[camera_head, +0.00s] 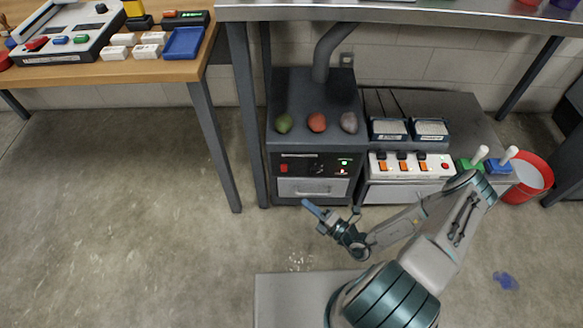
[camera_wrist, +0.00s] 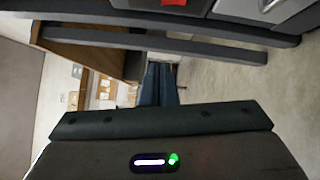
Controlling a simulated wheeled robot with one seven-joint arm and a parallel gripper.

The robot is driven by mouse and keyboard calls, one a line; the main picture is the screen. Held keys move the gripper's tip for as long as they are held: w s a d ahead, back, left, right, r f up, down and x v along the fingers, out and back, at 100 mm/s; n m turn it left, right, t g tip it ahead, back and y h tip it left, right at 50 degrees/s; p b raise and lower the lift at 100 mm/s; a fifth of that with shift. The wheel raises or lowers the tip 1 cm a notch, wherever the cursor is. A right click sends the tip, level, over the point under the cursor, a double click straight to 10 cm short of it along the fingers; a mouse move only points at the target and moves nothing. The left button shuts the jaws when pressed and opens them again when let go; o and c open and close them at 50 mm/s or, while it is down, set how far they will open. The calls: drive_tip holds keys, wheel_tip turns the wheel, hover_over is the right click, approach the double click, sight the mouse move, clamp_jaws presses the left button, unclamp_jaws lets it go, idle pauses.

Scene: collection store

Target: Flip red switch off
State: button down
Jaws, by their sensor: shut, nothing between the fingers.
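A small red switch (camera_head: 284,168) sits at the left of the dark control panel on the front of the grey oven-like unit (camera_head: 314,105). I cannot tell which way it is set. A red patch (camera_wrist: 174,2) shows at the top edge of the wrist view, probably the same switch. A lit red spot and a green light are at the right of the panel. My gripper (camera_head: 313,209) is in front of and below the unit, pointing left, apart from it. Its blue fingers (camera_wrist: 160,85) are together and empty in the wrist view.
A white strip (camera_head: 410,165) with orange switches and a red button stands to the right on a grey cabinet. A red bucket (camera_head: 528,178) is further right. Open floor lies in front.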

drive_tip(key=shift+w+d+f+m+t+h, duration=0.1)
drive_tip(key=shift+w+f+m+t+h, duration=0.2)
drive_tip(key=shift+m, duration=0.3)
drive_tip(key=shift+w+d+f+m+t+h, duration=0.1)
drive_tip(key=shift+f+m+t+h, duration=0.1)
drive_tip(key=shift+m+t+h, duration=0.3)
drive_tip(key=shift+a, duration=0.1)
drive_tip(key=b, duration=0.4)
approach(284, 168)
drive_tip(key=w+a, duration=0.3)
drive_tip(key=a, duration=0.2)
drive_tip(key=shift+w+r, duration=0.5)
drive_tip(key=shift+w, duration=0.2)
